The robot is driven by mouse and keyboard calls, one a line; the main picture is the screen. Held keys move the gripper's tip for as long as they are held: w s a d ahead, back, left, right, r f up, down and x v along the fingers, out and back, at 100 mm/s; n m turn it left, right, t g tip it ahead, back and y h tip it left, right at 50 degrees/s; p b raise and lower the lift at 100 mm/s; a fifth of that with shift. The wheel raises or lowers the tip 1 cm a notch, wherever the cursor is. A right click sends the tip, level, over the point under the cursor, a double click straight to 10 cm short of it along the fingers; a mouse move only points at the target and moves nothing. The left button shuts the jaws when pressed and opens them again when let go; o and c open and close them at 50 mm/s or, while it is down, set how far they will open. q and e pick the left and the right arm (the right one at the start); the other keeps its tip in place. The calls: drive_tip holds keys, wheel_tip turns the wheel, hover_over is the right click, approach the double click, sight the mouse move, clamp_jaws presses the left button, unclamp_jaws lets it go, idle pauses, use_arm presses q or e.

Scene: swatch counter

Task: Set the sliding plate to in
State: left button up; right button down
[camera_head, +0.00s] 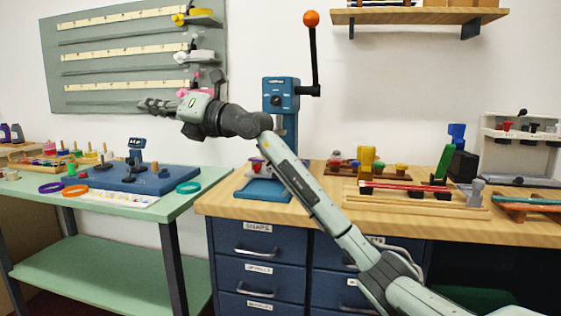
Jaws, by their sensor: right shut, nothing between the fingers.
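A blue press (281,100) stands on the wooden-topped bench, with an upright black lever and an orange knob (311,18). At its foot lies a flat blue plate (264,190), which looks like the sliding plate. My arm covers part of the press and its foot, so I cannot tell how far in the plate sits. My right gripper (147,105) is shut and empty. It points left, high in front of the grey wall board, up and to the left of the press and apart from the plate. My left gripper is not in view.
The grey wall board (85,80) carries rulers and coloured tape holders. A green table (130,208) at left holds a blue fixture and rings. The wooden bench (320,225) carries clamps and racks at right. A shelf (400,16) hangs above.

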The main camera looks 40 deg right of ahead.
drive_tip(key=d+f+g+h, duration=0.2)
drive_tip(key=d+f+h, duration=0.3)
drive_tip(key=d, duration=0.3)
drive_tip(key=m+g+h+p, duration=0.25)
drive_tip(key=g+h, duration=0.25)
drive_tip(key=h, duration=0.4)
approach(274, 170)
drive_tip(key=shift+m, duration=0.35)
drive_tip(key=w+f, duration=0.1)
drive_tip(key=w+d+f, duration=0.1)
drive_tip(key=f, duration=0.1)
drive_tip(key=w+d+f, duration=0.1)
drive_tip(key=shift+d+f, duration=0.15)
drive_tip(key=shift+f, duration=0.05)
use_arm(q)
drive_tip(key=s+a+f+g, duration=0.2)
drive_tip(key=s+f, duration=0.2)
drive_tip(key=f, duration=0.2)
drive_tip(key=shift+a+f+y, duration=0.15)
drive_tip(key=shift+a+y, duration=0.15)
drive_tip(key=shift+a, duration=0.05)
use_arm(e)
drive_tip(key=shift+w+f, duration=0.15)
drive_tip(key=shift+f, duration=0.05)
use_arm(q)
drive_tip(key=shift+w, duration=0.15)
use_arm(e)
drive_tip(key=shift+d, duration=0.1)
